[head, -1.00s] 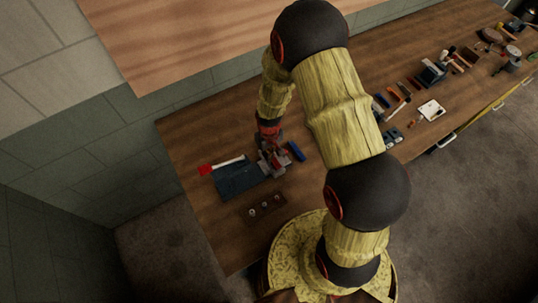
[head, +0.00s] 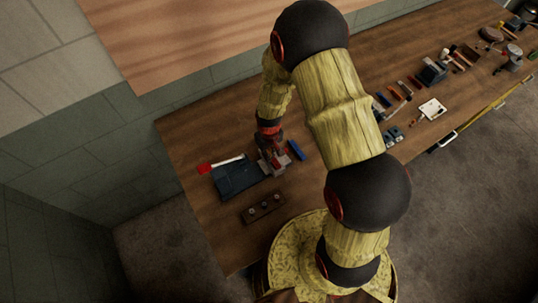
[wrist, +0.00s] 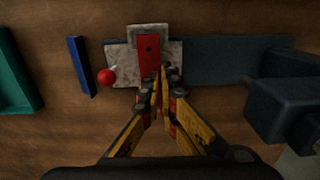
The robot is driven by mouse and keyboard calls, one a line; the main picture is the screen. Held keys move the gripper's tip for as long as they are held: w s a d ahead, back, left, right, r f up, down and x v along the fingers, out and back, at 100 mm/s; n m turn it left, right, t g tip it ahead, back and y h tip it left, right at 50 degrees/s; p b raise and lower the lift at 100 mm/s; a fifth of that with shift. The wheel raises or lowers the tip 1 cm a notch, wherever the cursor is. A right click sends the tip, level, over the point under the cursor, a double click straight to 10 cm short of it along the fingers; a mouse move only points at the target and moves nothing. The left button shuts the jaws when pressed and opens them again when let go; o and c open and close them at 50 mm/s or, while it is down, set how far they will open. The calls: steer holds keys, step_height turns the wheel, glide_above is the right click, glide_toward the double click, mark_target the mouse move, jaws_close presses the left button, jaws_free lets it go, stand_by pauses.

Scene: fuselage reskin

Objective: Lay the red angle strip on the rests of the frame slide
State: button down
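The red angle strip (wrist: 148,58) shows in the wrist view on the pale grey frame slide (wrist: 122,50), running lengthwise up the picture, with a dark hole near its far end. My gripper (wrist: 160,72) is over the strip's near right part. Its fingertips are close together and appear to pinch the strip's edge; the fingers hide its near end and the contact. I cannot tell whether the strip sits fully on the rests. In the head view my gripper (head: 271,150) is low over the grey slide (head: 281,166), and the strip is hard to make out.
A dark blue bed (wrist: 220,58) extends right of the slide, with a dark block (wrist: 285,105) beyond. A red ball knob (wrist: 107,77) sticks out at left. A blue bar (wrist: 80,66) and green tray (wrist: 14,85) lie farther left. A holder (head: 263,208) stands in front.

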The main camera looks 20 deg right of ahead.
steer(key=c, duration=2.6)
jaws_free()
steer(key=shift+f, duration=0.25)
steer(key=shift+o, duration=1.4)
steer(key=o, duration=0.4)
steer(key=shift+c, duration=0.2)
steer(key=shift+w+r, duration=0.1)
steer(key=shift+r, duration=0.45)
step_height(320, 180, up, 11)
